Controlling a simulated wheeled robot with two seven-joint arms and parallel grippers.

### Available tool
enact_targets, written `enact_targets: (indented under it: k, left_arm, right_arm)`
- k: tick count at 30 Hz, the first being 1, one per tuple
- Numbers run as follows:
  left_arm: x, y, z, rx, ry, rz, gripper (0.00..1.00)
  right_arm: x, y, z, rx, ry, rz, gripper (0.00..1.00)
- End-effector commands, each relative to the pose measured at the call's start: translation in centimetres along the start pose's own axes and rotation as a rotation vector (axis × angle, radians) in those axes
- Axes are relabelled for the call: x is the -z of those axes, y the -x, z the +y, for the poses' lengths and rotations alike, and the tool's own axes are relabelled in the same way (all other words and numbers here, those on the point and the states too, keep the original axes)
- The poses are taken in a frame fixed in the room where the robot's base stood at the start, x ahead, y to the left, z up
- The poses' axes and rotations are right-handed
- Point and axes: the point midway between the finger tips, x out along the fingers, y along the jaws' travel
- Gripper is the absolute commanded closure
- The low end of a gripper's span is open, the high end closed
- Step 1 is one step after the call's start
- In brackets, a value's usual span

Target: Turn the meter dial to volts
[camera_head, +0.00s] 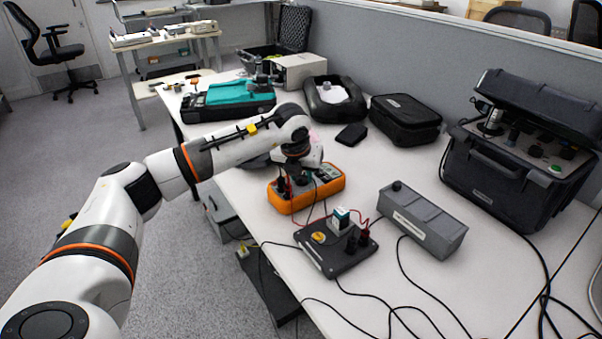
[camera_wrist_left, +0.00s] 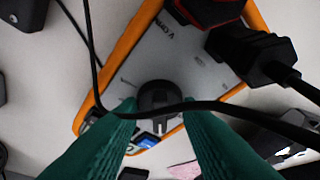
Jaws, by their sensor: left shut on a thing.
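The orange multimeter (camera_head: 334,187) lies on the white table below my left gripper in the head view, with probe plugs in its near left end. In the left wrist view the meter (camera_wrist_left: 112,70) fills the middle, with its round black dial (camera_wrist_left: 156,93) between my green fingertips. My left gripper (camera_wrist_left: 160,110) is shut on the dial, one finger on each side. A black cable crosses in front of the dial's lower part. The dial's setting cannot be read. In the head view my left wrist hides part of the meter. My right gripper is not in view.
A black box with a yellow knob (camera_head: 318,237) and a grey box (camera_head: 422,222) stand near the meter, with loose cables around them. A black case (camera_head: 405,118) and an open equipment case (camera_head: 512,185) stand farther right. The table's left edge is close to the meter.

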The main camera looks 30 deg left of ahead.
Motion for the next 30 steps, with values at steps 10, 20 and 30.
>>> enact_targets:
  k: [10, 20, 30]
  left_arm:
    - [0.1, 0.0, 0.0, 0.0, 0.001, 0.001, 0.47]
    - [0.2, 2.5, 0.1, -0.003, 0.0, 0.005, 0.47]
    - [0.1, 9.5, 0.0, -0.002, 0.0, 0.005, 0.47]
  right_arm:
    - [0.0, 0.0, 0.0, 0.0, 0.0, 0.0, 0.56]
    - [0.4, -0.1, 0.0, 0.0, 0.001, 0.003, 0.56]
    - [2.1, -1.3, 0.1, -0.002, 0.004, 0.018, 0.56]
